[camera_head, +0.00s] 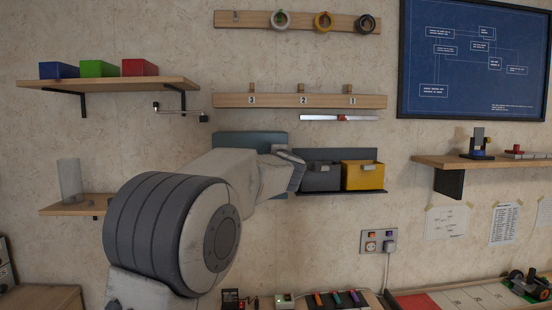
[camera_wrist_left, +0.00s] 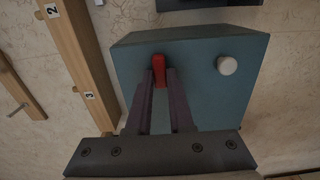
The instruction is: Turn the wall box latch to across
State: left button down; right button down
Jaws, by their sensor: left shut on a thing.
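The wall box is a teal box on the wall, partly hidden behind my left arm in the head view (camera_head: 250,138). The left wrist view shows its teal face (camera_wrist_left: 205,95) with a red latch (camera_wrist_left: 158,65) and a round pale knob (camera_wrist_left: 227,65). My left gripper (camera_wrist_left: 162,76) is at the box face with its two dark fingers shut on the red latch, one on each side. The latch lies lengthwise between the fingers, roughly parallel to the numbered rail; its lower part is hidden. In the head view the latch is hidden behind my arm. My right gripper is not in view.
Right of the box, a shelf holds a grey bin (camera_head: 321,177) and a yellow bin (camera_head: 362,175). The numbered wooden rail (camera_head: 300,101) runs above it, with a long silver tool (camera_head: 339,118) below the rail. A small shelf (camera_head: 75,208) with a clear cylinder is at left.

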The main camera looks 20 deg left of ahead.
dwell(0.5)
pick_arm(q)
jog(key=c, duration=0.8)
grip_release()
jog(key=b+v, duration=0.2)
jog(key=v, duration=0.8)
jog(key=shift+s, duration=0.3)
jog(key=shift+d, duration=0.1)
